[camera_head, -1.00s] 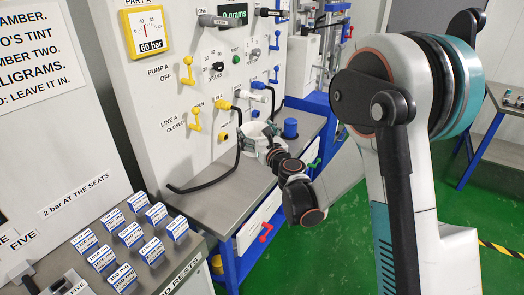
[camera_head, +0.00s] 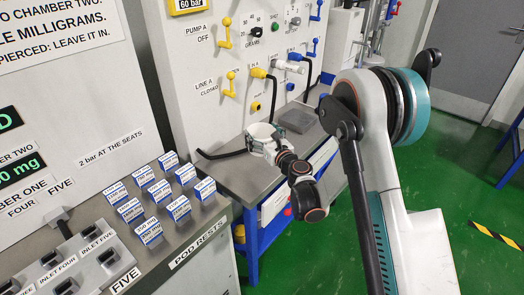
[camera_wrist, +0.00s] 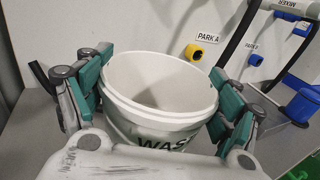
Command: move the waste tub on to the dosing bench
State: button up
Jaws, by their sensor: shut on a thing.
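The waste tub (camera_wrist: 160,88) is a white round bucket with "WAS" legible on its front, upright in the wrist view. My gripper (camera_wrist: 160,100) is shut on it, with green-padded fingers on its left and right sides. In the head view the tub (camera_head: 262,131) is small and partly hidden by my gripper (camera_head: 272,141). It is over the grey-topped bench (camera_head: 232,176) below the valve panel. I cannot tell whether its base touches the bench. The tub looks empty at the visible inner wall; its bottom is hidden.
Yellow PARK A port (camera_wrist: 195,52) and black hoses are behind the tub. A blue container (camera_wrist: 303,103) stands to its right. Several blue-white labelled blocks (camera_head: 150,233) stand on the pod rests at the left. Green floor (camera_head: 470,200) is open at the right.

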jog(key=shift+f+b, duration=0.9)
jog(key=shift+f, duration=1.85)
jog(key=shift+f, duration=0.15)
jog(key=o, duration=1)
jog(key=shift+o, duration=0.2)
jog(key=shift+d, duration=0.1)
